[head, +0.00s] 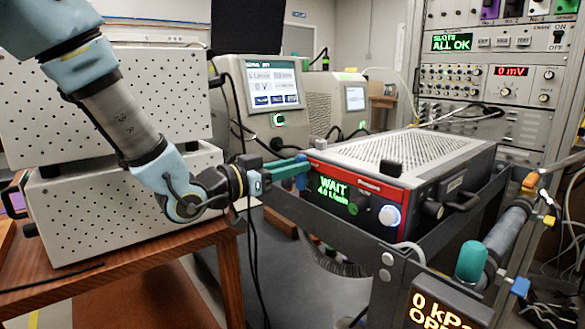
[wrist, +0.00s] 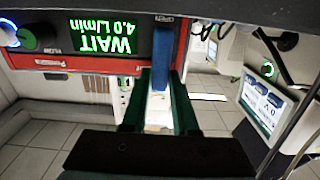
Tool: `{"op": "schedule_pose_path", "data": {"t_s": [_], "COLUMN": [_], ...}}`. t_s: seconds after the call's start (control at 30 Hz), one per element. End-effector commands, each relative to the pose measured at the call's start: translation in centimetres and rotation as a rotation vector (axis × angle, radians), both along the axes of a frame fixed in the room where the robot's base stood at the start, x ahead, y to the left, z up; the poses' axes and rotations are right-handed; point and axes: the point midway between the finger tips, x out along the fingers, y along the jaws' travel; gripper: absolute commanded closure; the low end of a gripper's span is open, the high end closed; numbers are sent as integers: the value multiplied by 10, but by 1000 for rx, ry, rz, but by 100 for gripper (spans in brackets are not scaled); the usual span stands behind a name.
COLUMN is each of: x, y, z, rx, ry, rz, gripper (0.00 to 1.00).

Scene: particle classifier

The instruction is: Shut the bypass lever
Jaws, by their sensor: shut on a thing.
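The blue bypass lever (wrist: 162,65) shows in the wrist view at the edge of the red-framed front panel, by an OPEN label. My gripper (wrist: 160,95) has a green finger on each side of the lever and is shut on it. In the head view my gripper (head: 290,168) reaches from the left to the left edge of the classifier (head: 350,205). The classifier's display (head: 338,193) reads WAIT, 4.0 L/min.
The classifier sits in a dark metal cart frame (head: 440,240). A pressure display (head: 437,312) and a pipe with a teal cap (head: 471,262) stand at the lower right. A wooden table (head: 150,245) with white perforated boxes (head: 110,205) is at the left.

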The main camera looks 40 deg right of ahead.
Motion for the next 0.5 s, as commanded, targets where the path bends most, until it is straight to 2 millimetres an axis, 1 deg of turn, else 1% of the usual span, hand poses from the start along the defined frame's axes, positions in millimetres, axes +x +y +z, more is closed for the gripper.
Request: {"op": "schedule_pose_path", "data": {"t_s": [0.17, 0.2, 0.43, 0.5], "x": [0, 0, 0, 0], "y": [0, 0, 0, 0], "z": [0, 0, 0, 0], "rx": [0, -1, 0, 0], "ry": [-2, -2, -1, 0], "rz": [0, -1, -1, -1], "gripper": [100, 68, 43, 43]}}
